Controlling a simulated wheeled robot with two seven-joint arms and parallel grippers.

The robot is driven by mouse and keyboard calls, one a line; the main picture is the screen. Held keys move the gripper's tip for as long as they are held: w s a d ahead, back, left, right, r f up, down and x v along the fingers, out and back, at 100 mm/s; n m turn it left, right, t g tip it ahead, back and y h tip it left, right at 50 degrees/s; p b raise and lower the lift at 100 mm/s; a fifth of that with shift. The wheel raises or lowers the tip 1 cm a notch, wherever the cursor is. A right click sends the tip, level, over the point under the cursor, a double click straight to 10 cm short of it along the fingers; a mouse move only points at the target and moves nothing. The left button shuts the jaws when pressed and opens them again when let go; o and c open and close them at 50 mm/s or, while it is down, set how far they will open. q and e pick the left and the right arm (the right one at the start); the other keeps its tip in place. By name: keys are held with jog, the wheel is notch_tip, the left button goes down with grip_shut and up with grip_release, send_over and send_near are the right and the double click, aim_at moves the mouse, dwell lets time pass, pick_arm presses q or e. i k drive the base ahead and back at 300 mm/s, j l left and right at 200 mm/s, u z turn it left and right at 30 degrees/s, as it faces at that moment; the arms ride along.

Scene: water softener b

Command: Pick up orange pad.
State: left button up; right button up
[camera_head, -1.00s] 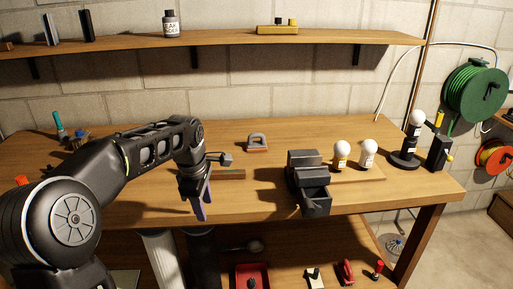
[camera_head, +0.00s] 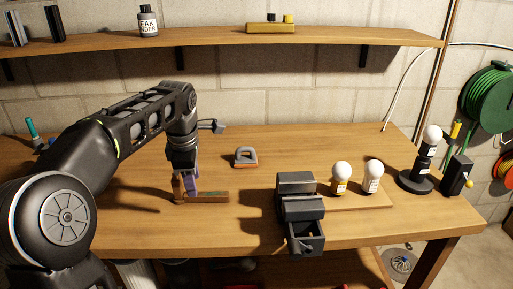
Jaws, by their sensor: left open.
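A grey pad with a loop handle and a thin orange base edge (camera_head: 245,158) lies on the workbench, right of and behind my left gripper. It is the only orange-edged pad I make out on the benchtop. My left gripper (camera_head: 185,189) points down and is open, low over the bench at the left end of a flat brown block (camera_head: 212,197). I cannot tell whether its fingers touch the block or stand around it. The gripper is apart from the grey pad. My right gripper is not in view.
A dark vise (camera_head: 298,200) stands right of the pad. Two light bulbs (camera_head: 341,174) (camera_head: 372,175) stand on a board beside it. A lamp stand (camera_head: 416,178) is farther right. A shelf (camera_head: 220,37) spans the wall above. The bench behind the pad is clear.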

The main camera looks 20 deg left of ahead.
aim_at(239, 160)
jog(key=i, duration=0.9)
